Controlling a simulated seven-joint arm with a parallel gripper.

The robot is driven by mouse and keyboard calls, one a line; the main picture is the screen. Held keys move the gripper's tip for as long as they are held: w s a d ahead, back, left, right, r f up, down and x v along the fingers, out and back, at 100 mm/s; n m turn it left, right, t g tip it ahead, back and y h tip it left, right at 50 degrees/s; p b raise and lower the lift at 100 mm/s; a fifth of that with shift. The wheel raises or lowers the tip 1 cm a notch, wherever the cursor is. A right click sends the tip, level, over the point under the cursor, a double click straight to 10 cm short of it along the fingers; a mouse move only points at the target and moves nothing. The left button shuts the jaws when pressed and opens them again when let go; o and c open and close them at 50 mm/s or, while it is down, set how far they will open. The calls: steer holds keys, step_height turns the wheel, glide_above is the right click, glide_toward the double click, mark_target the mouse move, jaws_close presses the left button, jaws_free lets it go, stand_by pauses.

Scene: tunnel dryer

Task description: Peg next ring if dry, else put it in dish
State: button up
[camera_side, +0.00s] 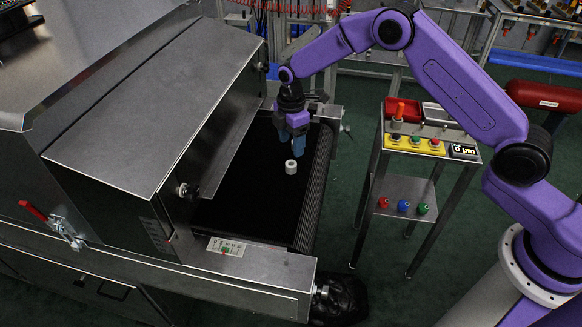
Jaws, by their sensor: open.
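A small pale grey ring (291,167) sits on the black belt (245,205) outside the dryer mouth. My gripper (291,150) points down with its blue fingers just above and behind the ring; they are open and hold nothing. Whether the fingertips touch the ring cannot be told. An orange-red peg (401,109) stands upright on the small metal stand to the right. A red tray (413,109) lies behind the peg, and a shallow grey dish (438,113) lies beside it. The display (464,151) on the stand reads 0 µm.
The dryer housing (150,110) with its raised metal hood fills the left. A yellow button panel (415,144) is on the stand's front edge. Red, blue and green knobs (403,206) sit on its lower shelf. A red cylinder (540,96) is at far right.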

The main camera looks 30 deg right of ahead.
mark_target(291, 161)
steer(key=shift+f, duration=4)
steer(key=c, duration=1.1)
